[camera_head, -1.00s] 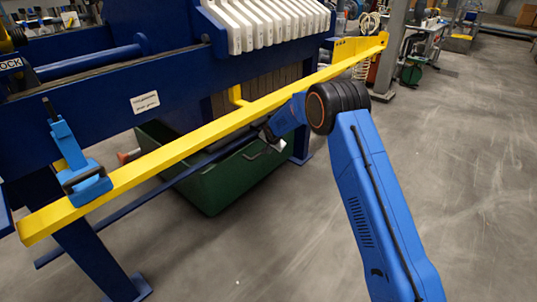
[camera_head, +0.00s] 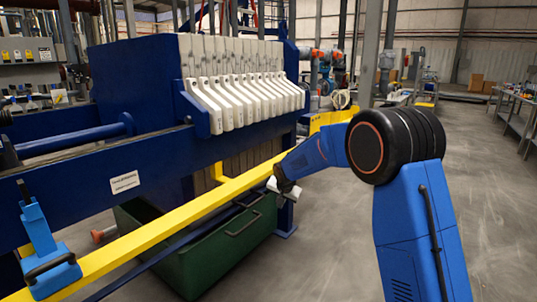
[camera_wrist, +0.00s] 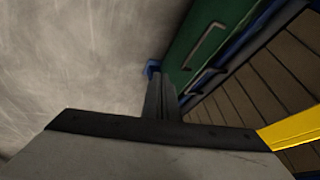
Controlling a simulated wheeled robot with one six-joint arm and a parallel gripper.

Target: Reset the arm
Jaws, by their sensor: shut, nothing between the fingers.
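My gripper (camera_head: 284,186) is at the end of my blue arm, in front of the filter press and close to the yellow rail. In the wrist view my gripper (camera_wrist: 161,85) shows its two dark fingers together, with nothing between them. My arm comes up from the lower right, bends at a large black joint and reaches left toward the press. The fingers are small in the head view.
The blue press frame (camera_head: 90,160) carries a row of white plates (camera_head: 240,100). A long yellow rail (camera_head: 150,232) runs along its front, with a blue clamp (camera_head: 45,262) on it. A green bin (camera_head: 215,262) stands below. Open grey floor (camera_head: 335,245) lies right.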

